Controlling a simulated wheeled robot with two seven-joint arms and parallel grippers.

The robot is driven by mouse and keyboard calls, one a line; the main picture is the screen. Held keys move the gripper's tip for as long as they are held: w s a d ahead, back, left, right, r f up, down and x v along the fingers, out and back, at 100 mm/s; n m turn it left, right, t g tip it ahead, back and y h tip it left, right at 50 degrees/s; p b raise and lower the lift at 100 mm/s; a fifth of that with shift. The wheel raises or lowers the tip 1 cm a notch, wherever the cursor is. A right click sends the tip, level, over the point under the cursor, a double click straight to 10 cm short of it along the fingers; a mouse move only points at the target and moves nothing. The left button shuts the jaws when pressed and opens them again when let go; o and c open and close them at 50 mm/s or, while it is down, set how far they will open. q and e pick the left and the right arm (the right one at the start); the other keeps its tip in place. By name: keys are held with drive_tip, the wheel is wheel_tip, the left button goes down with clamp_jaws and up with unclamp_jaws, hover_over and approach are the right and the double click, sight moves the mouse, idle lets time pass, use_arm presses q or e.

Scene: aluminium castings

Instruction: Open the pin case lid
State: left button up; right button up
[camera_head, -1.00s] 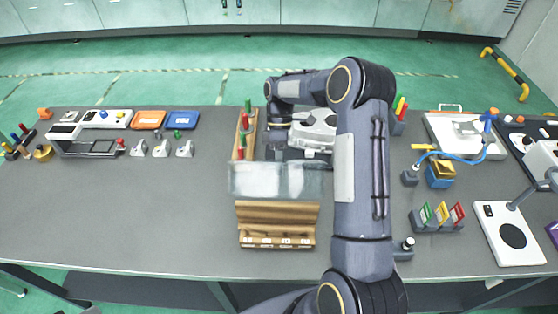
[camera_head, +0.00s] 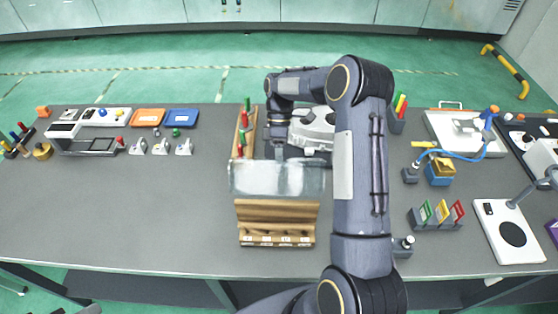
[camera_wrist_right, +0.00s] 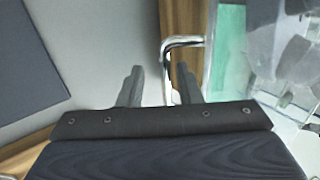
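The pin case (camera_head: 277,212) is a wooden box at the table's middle. Its clear greyish lid (camera_head: 276,180) lies over the upper part of the case and looks closed. In the right wrist view a bent metal handle (camera_wrist_right: 183,42) stands at the wooden edge, beside the clear greenish lid (camera_wrist_right: 226,48). My right gripper (camera_head: 278,153) is at the case's far side. In the wrist view its two fingers (camera_wrist_right: 160,86) are apart, with the handle's rod between them, nearer the right finger. Contact cannot be told. My left gripper is out of view.
A wooden rack (camera_head: 244,132) with red and green pins stands just left of the gripper. A whitish casting (camera_head: 312,130) lies behind my right arm. A card holder (camera_head: 437,222) stands to the right. The table left of the case is clear.

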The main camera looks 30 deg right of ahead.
drive_tip(key=b+v, duration=0.1)
drive_tip(key=v, duration=0.6)
drive_tip(key=shift+r+b, duration=0.25)
drive_tip(key=shift+b, duration=0.05)
drive_tip(key=shift+w, duration=0.15)
drive_tip(key=shift+c, duration=0.2)
